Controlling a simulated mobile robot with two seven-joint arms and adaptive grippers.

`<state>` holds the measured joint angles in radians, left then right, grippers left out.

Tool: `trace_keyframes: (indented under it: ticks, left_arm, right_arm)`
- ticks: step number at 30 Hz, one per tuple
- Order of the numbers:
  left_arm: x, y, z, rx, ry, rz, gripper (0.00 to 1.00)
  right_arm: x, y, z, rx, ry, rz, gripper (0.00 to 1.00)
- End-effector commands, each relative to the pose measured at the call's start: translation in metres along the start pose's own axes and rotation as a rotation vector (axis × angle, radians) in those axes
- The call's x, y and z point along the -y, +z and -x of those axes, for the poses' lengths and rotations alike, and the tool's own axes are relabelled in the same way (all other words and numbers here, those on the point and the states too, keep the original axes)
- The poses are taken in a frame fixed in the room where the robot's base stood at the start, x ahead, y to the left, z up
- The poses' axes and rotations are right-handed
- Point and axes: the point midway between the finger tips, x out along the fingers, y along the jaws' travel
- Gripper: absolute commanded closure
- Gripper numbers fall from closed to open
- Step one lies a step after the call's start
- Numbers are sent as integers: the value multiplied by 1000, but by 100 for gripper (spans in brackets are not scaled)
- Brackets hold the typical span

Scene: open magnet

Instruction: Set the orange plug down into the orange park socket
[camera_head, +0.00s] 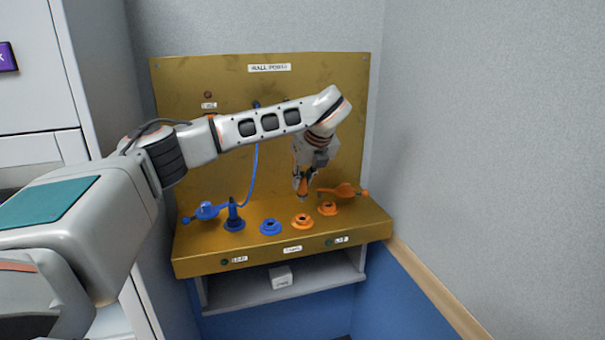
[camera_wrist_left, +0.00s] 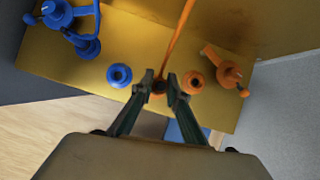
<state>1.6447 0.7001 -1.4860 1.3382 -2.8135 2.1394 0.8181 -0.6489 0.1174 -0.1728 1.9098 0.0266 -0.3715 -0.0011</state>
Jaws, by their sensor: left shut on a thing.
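My left gripper (camera_head: 302,190) points down over the ledge and is shut on the orange plug (camera_head: 303,184). The plug hangs above the orange sockets, with a gap beneath it. The front orange park socket (camera_head: 302,221) lies nearly below it in the head view. In the left wrist view the gripper (camera_wrist_left: 160,84) has the plug between its fingertips, and an orange cable (camera_wrist_left: 185,22) runs up from there. An orange socket (camera_wrist_left: 193,82) shows just right of the right finger, partly covered. My right gripper is in neither view.
A second orange socket (camera_head: 327,208) stands by an orange lever (camera_head: 344,190). A blue socket (camera_head: 270,227) is to the left, then a blue plug (camera_head: 233,213) standing in its socket, with a blue cable (camera_head: 253,178). The brass back panel (camera_head: 345,125) rises behind.

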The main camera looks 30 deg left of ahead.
Motion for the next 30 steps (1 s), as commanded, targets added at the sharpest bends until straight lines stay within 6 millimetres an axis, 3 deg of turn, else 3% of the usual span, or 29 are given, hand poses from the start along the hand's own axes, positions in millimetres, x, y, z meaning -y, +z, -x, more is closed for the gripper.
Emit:
trace_keyframes:
  ticks: [15, 30]
  left_arm:
    - [0, -18, -32, 1, -1, 1, 100]
    - [0, -21, -37, 0, 0, 1, 100]
  right_arm:
    - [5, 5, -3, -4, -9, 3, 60]
    - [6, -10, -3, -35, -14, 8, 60]
